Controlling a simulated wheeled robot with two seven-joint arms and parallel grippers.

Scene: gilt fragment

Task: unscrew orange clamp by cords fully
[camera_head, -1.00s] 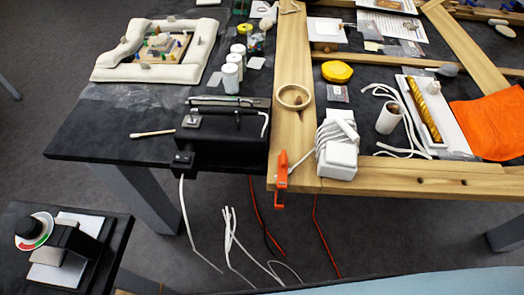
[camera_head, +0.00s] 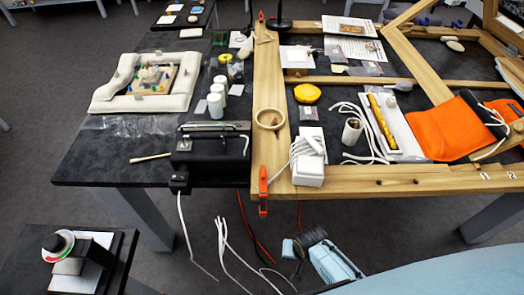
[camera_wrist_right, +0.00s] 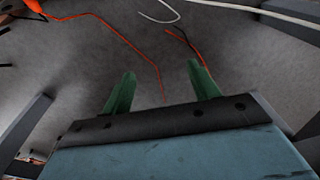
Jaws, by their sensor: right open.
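The orange clamp (camera_head: 263,190) grips the front edge of the wooden frame (camera_head: 400,180), left of a white box with coiled white cords (camera_head: 308,168). Its lower end hangs below the edge. My right gripper (camera_wrist_right: 162,72) is open and empty, its two green fingers apart over the floor. In the head view, parts of my right arm (camera_head: 335,262) show low, below and right of the clamp. An orange piece (camera_wrist_right: 36,8) shows at the top left corner of the right wrist view, cut off; I cannot tell whether it is the clamp. My left gripper is not in view.
Red cords (camera_head: 255,235) and white cords (camera_head: 225,245) hang below the table front. A black box (camera_head: 208,150) sits left of the clamp. A second orange clamp (camera_head: 261,17) is at the far end of the frame. A grey table leg (camera_wrist_right: 22,125) shows in the wrist view.

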